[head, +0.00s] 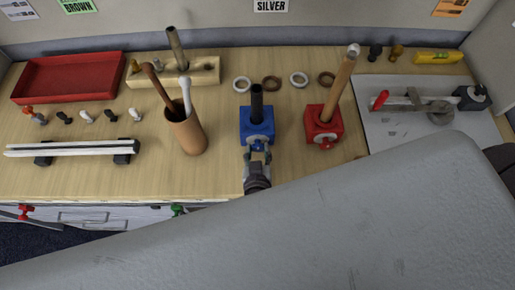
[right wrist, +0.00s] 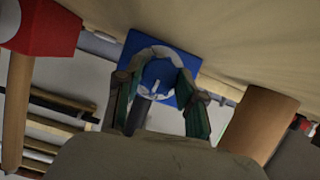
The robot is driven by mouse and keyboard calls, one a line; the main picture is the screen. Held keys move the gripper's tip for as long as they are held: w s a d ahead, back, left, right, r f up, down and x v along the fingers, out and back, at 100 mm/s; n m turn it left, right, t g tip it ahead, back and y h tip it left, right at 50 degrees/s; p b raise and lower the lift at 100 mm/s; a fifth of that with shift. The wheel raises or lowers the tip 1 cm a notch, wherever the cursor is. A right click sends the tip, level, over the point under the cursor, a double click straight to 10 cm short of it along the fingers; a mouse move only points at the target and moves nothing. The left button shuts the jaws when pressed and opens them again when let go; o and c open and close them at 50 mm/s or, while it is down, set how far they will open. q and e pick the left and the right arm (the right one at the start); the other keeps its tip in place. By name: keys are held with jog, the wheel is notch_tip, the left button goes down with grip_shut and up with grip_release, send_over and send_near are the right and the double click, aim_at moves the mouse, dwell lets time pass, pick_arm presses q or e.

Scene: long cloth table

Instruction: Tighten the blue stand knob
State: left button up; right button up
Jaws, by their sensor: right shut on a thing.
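The blue stand (head: 256,124) is a blue block on the table with a dark rod standing upright in its top. Its knob (head: 259,143) is on the front face. In the right wrist view the knob (right wrist: 158,77) is a round blue disc with a white mark, in front of the blue block (right wrist: 185,92). My right gripper (head: 258,155) reaches the knob from the front. Its two fingers (right wrist: 157,88) stand on either side of the knob and are shut on it. My left gripper is not in view.
The red stand (head: 322,125) with a wooden rod is close on the right. A brown cup (head: 186,134) holding rods stands on the left. Several rings (head: 272,83) lie behind. A red tray (head: 68,80) is at the back left. A grey metal tray (head: 405,133) is on the right.

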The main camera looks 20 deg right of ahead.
jog(key=shift+d+r+m+y+p, duration=0.1)
jog(key=shift+r+m+y+p, duration=0.1)
jog(key=shift+m+y+p, duration=0.75)
jog(key=shift+f+m+t+p, duration=0.1)
jog(key=shift+m+t+p, duration=0.25)
jog(key=shift+p, duration=0.2)
jog(key=shift+d+f+m+y, duration=0.1)
jog(key=shift+f+m+y, duration=0.05)
jog(key=shift+m+y, duration=0.5)
jog(key=shift+f+m+t+b, duration=0.15)
jog(key=shift+m+t+b, duration=0.25)
jog(key=shift+m, duration=0.25)
jog(key=shift+f+m+y+b, duration=0.15)
jog(key=shift+m+y+b, duration=0.35)
jog(key=shift+m+b, duration=0.15)
jog(key=m+t+b, duration=0.1)
jog(key=m+b, duration=0.1)
jog(key=b, duration=0.1)
jog(key=m+t+y+b, duration=0.1)
jog(key=m+b, duration=0.1)
jog(key=b, duration=0.2)
jog(key=shift+s+d+f+m+y, duration=0.1)
jog(key=shift+f+m+y, duration=0.05)
jog(key=shift+m+y, duration=0.15)
jog(key=shift+r+m+t+b, duration=0.2)
jog(key=shift+m+t+b, duration=0.4)
jog(key=shift+b, duration=0.65)
